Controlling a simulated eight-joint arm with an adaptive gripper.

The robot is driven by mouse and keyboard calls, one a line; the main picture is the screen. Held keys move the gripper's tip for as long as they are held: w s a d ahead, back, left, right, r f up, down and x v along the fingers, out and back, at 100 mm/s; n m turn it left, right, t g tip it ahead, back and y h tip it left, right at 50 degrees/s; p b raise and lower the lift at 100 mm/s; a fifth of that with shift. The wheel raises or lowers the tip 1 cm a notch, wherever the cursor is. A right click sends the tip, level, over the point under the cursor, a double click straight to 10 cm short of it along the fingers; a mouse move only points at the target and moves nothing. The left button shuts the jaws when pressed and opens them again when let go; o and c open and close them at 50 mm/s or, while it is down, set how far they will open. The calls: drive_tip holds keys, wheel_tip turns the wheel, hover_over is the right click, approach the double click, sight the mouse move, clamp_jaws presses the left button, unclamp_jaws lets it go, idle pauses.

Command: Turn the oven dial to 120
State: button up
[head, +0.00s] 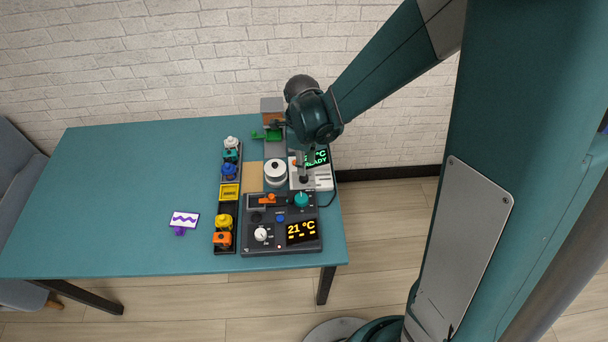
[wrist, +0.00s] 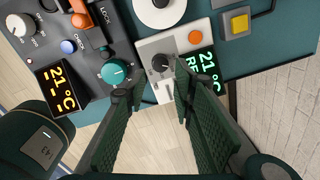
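A white unit (head: 323,183) at the table's right edge has a green display reading READY. In the wrist view this white unit (wrist: 170,43) carries a small black dial (wrist: 160,63) and an orange button (wrist: 195,37); its display reads 21 °C. A dark panel (head: 250,246) in front has a teal dial (head: 301,199), a white dial (head: 261,234) and a yellow 21 °C display. I cannot tell which unit is the oven. My gripper (wrist: 154,88) is open, its fingertips either side of the black dial and apart; contact is unclear. My gripper (head: 304,170) hangs over the white unit.
A white round item (head: 275,172) stands left of the white unit. An orange lever (head: 267,199) and a blue button (head: 280,218) are on the dark panel. A strip with several coloured controls (head: 229,191) lies further left, beside a purple-marked card (head: 184,219).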

sight(304, 177)
drive_tip(key=shift+w+d+f+b, duration=0.1)
drive_tip(key=shift+f+b, duration=0.2)
drive_tip(key=shift+f, duration=1.55)
drive_tip(key=shift+w+f+b, duration=0.1)
drive_tip(key=shift+f+b, duration=0.2)
drive_tip(key=shift+f, duration=1.5)
drive_tip(key=c, duration=0.6)
